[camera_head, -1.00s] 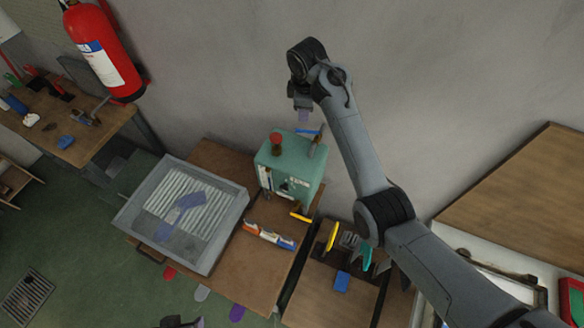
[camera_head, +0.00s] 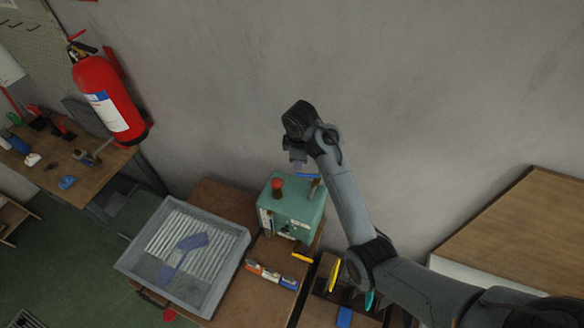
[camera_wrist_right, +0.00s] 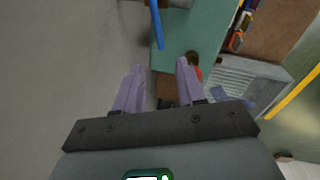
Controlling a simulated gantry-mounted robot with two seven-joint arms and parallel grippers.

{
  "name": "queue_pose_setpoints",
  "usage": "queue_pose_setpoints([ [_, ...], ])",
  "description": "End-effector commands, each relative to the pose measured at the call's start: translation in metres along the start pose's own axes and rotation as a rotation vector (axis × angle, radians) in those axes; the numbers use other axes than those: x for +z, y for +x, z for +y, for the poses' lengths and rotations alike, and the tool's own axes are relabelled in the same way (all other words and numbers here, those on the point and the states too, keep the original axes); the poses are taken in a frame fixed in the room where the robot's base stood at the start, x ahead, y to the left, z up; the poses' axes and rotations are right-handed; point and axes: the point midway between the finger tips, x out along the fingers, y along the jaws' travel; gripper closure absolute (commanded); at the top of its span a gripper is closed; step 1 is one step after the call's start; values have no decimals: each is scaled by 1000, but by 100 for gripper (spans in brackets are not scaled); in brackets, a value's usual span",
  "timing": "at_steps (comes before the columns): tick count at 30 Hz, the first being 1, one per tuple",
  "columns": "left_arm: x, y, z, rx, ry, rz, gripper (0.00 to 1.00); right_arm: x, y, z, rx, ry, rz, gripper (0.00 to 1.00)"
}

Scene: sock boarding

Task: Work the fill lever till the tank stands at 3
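A teal box-shaped machine (camera_head: 300,207) stands against the wall at the back of the brown table. A red knob (camera_head: 277,186) and a grey post (camera_head: 315,188) stand on its top. A blue bar (camera_head: 307,175), perhaps the lever's handle, shows at the top of the machine. White panels (camera_head: 265,216) mark its front, too small to read a level from. My right gripper (camera_head: 299,167) points down above the machine. In the right wrist view its lilac fingers (camera_wrist_right: 158,75) are apart and empty, and the blue bar (camera_wrist_right: 156,22) lies beyond them. My left gripper is out of view.
A grey tray (camera_head: 133,262) with a ribbed board and a blue-purple sock (camera_head: 180,255) sits left of the machine. Small coloured blocks (camera_head: 270,274) and a yellow piece (camera_head: 334,275) lie in front. A red extinguisher (camera_head: 107,98) hangs on the wall.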

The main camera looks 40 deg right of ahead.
Motion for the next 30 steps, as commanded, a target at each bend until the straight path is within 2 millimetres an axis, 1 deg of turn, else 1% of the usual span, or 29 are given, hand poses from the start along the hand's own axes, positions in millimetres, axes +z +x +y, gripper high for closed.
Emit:
queue_pose_setpoints([
  [5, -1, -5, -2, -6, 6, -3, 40, 1, 24, 0, -3, 0, -3, 61],
  [12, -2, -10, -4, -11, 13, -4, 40, 0, 63, 0, -2, -1, -3, 61],
  [18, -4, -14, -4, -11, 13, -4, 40, 0, 87, 0, -1, -1, -1, 61],
  [24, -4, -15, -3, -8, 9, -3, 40, -1, 97, 0, 0, 0, 1, 61],
  [30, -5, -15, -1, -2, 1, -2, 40, -1, 99, 0, 0, 0, 1, 61],
])
